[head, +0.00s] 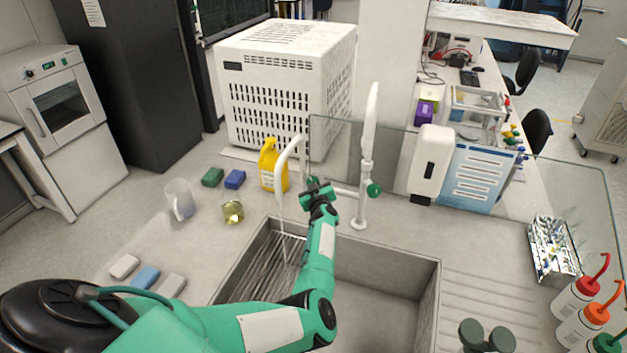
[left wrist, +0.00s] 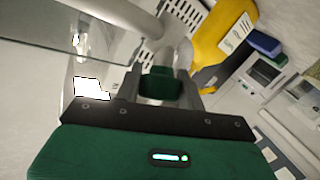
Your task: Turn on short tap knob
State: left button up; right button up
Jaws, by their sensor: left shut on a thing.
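The short tap (head: 290,150) is a white curved spout at the back of the sink, left of the tall tap (head: 369,130). A thin streak that looks like running water drops from its mouth into the sink (head: 437,290). My left gripper (head: 318,187) is at the base of the short tap, shut on its green knob; the arm and gripper hide most of the knob in the head view. In the left wrist view the green short tap knob (left wrist: 160,86) sits between the fingers. The tall tap has its own green knob (head: 374,189).
A yellow bottle (head: 272,167) stands close behind the short tap. A glass screen (head: 340,140) is behind the taps. A glass beaker (head: 180,199) and small sponges (head: 213,177) are at left. Wash bottles (head: 578,297) and a metal rack (head: 552,250) are at right.

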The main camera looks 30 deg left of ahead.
pick_arm(q)
jog(key=shift+n+g, duration=0.3)
jog(key=o, duration=0.7)
jog(key=shift+s+d, duration=0.1)
